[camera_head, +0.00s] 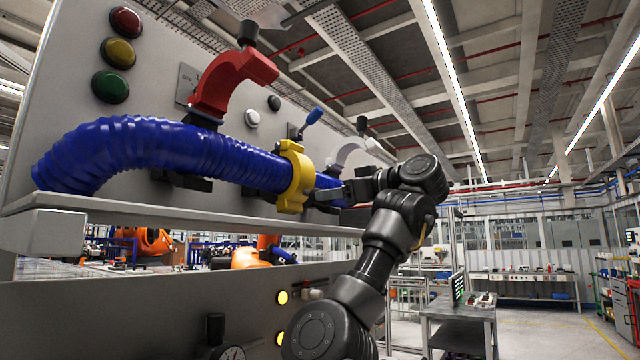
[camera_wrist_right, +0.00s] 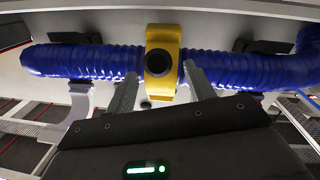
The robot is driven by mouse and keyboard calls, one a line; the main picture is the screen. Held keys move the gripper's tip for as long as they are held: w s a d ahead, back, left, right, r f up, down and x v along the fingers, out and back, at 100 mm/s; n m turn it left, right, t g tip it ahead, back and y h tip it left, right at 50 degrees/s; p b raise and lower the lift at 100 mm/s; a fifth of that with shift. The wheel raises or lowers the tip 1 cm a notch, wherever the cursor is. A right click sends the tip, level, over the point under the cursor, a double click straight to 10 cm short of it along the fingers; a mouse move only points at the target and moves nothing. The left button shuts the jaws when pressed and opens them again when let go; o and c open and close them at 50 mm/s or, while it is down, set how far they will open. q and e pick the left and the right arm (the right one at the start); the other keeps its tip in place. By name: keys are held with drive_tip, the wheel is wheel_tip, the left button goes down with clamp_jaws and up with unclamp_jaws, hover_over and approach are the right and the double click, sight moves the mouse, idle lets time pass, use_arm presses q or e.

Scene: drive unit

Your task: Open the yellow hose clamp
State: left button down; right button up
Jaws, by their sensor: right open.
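The yellow hose clamp (camera_head: 294,178) is closed around the ribbed blue hose (camera_head: 150,150). It also shows in the right wrist view (camera_wrist_right: 172,36), with a round black knob (camera_wrist_right: 158,62) facing the camera. My right gripper (camera_head: 322,194) is just right of the clamp in the head view. In the right wrist view my right gripper (camera_wrist_right: 160,71) is open, one finger on each side of the clamp, with nothing held. I cannot tell whether the fingers touch the clamp or the hose. My left gripper is in neither view.
A red clamp (camera_head: 228,85) stands open above the hose. A white clamp (camera_head: 355,150) and a blue lever (camera_head: 312,116) are farther along the panel. Red, yellow and green buttons (camera_head: 118,52) are at upper left. A grey ledge (camera_head: 120,205) runs below the hose.

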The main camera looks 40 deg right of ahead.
sight(309, 177)
drive_tip(key=p+x, duration=0.1)
drive_tip(key=x, duration=0.3)
drive_tip(key=shift+w+a, duration=0.1)
drive_tip(key=shift+w, duration=0.2)
clamp_jaws()
